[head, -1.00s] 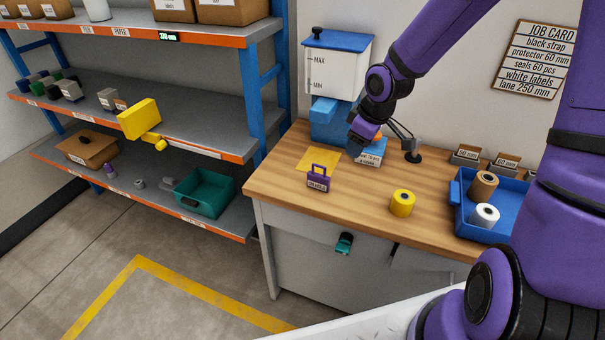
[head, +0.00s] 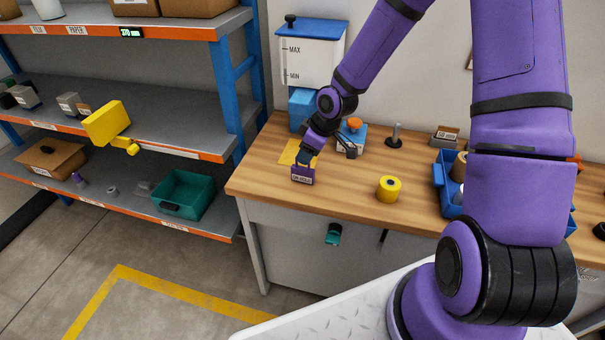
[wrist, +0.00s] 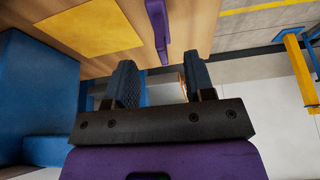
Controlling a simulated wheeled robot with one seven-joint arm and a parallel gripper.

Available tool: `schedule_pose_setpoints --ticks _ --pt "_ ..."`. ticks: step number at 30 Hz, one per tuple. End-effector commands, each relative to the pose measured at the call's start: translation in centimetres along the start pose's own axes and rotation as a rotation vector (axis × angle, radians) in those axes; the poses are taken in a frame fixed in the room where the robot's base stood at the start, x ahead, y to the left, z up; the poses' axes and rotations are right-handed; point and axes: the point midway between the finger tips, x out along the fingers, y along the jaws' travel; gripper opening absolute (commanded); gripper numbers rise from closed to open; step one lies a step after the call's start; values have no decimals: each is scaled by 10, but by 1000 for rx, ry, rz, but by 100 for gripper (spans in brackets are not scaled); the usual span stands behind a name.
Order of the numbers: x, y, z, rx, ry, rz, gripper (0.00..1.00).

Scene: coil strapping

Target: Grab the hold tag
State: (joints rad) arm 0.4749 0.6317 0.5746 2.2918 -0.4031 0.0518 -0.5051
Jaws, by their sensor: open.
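The hold tag (head: 302,176) is a small purple tag with a pale lettered label, standing near the left front part of the wooden bench. Its handle is mostly hidden by my gripper (head: 306,160), which is right over it. In the wrist view, a purple edge of the tag (wrist: 158,28) shows beyond and in line with the gap between the two dark fingers of my gripper (wrist: 161,78). The fingers are apart with nothing clamped between them. I cannot tell whether either finger touches the tag.
A yellow square (head: 290,152) lies on the bench (head: 345,200) behind the tag. A yellow tape roll (head: 388,189) stands to the right, and a blue tray (head: 441,183) beyond it. The blue-lidded dispenser (head: 308,55) stands behind. Bench between tag and roll is clear.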

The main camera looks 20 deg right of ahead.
Motion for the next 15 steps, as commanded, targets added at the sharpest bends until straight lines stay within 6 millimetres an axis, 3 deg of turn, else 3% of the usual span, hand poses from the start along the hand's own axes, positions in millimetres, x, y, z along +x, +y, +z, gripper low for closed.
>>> schedule_pose_setpoints --ticks 7,15 --pt "12 -1 0 -1 -1 -1 49" --pt "45 -3 0 -1 -1 -2 49"
